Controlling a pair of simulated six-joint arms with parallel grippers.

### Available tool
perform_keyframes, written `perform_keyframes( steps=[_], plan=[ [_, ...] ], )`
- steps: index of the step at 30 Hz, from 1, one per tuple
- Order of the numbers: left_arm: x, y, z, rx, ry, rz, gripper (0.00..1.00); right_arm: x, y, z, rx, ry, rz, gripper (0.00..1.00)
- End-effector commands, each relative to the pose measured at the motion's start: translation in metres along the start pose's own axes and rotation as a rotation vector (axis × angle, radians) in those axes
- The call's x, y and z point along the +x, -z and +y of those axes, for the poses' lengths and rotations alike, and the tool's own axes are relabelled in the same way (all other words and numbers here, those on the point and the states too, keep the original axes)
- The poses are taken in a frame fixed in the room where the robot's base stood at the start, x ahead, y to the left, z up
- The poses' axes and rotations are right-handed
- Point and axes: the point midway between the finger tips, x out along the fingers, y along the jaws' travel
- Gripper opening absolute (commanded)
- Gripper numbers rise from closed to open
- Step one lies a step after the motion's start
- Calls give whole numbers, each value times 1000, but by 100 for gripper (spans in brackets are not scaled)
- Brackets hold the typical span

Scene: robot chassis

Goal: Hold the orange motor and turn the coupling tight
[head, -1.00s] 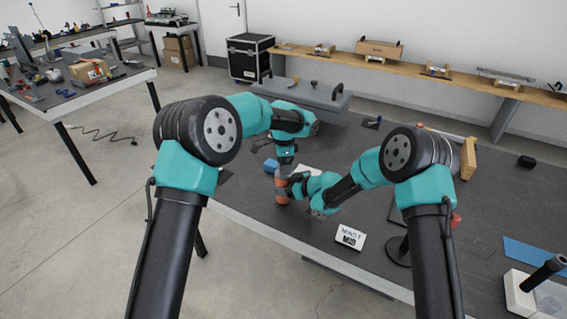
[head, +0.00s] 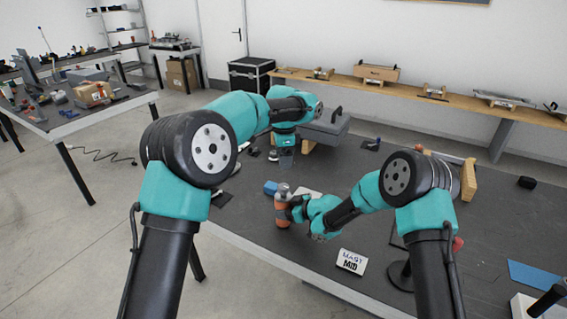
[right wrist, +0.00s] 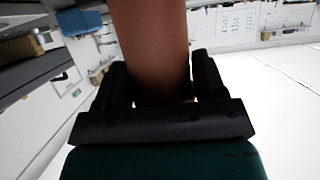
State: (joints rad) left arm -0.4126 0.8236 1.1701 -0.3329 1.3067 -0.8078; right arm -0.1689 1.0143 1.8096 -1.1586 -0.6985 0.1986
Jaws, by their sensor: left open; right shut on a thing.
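The orange motor (head: 282,214) stands upright near the table's left edge, with the grey coupling (head: 283,190) on its top. My right gripper (head: 293,210) is shut on the motor from the right side. In the right wrist view the motor's orange body (right wrist: 150,45) stands between the two black fingers (right wrist: 160,90). My left gripper (head: 285,158) is open and empty, above and behind the coupling and clear of it. Its fingertips are small and hard to make out in the head view.
A blue block (head: 271,187) lies just behind the motor. A grey case (head: 325,128) with handles is at the back, close to my left gripper. The dark table middle (head: 345,170) is mostly clear.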

Motion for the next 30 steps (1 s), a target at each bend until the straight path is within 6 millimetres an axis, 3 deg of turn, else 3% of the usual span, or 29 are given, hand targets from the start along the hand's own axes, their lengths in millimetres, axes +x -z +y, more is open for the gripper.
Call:
perform_keyframes(
  steps=[1,9,10,18,23,25,30],
  plan=[
    [0,0,0,0,0,0,71,1,-9,-3,10,4,-14,18],
    [0,0,0,0,0,0,71,1,-9,-3,10,4,-14,18],
    [0,0,0,0,0,0,71,1,-9,-3,10,4,-14,66],
    [0,0,0,0,0,0,71,1,-4,-2,4,2,-7,92],
    [0,0,0,0,0,0,71,1,-3,-1,3,1,-5,94],
    [0,0,0,0,0,0,71,1,-2,-1,2,1,-4,89],
    [0,0,0,0,0,0,71,0,-2,-1,2,1,-3,89]
  ],
)
